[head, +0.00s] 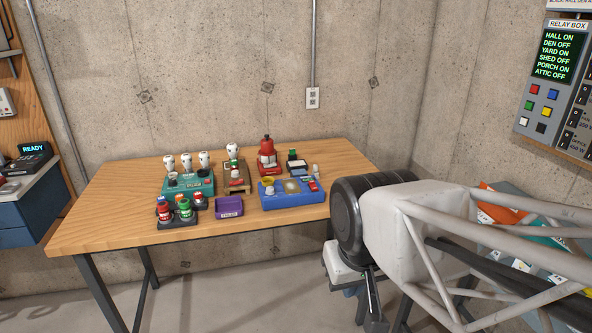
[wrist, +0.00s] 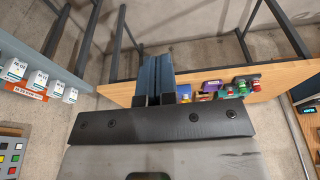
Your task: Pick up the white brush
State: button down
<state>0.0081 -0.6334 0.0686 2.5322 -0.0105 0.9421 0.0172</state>
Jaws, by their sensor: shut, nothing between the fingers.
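I cannot make out for certain which thing is the white brush. Several small white-topped things stand at the back of the table (head: 120,215) in the head view, among them one upright (head: 232,150) on a brown stand and a row (head: 186,160) behind the teal block. A small whitish piece (head: 316,171) stands at the right end of the blue tray. My gripper (wrist: 157,62) shows in the wrist view with its blue fingers together and empty. It is off the table's edge, apart from the things on it.
On the table are a teal block (head: 190,188), a purple box (head: 229,207), a blue tray (head: 284,201), a red device (head: 267,158) and red and green bottles (head: 183,208). The table's left part is clear. A relay box (head: 553,85) hangs at right.

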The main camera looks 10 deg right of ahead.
jog(key=shift+c, duration=2.4)
grip_release()
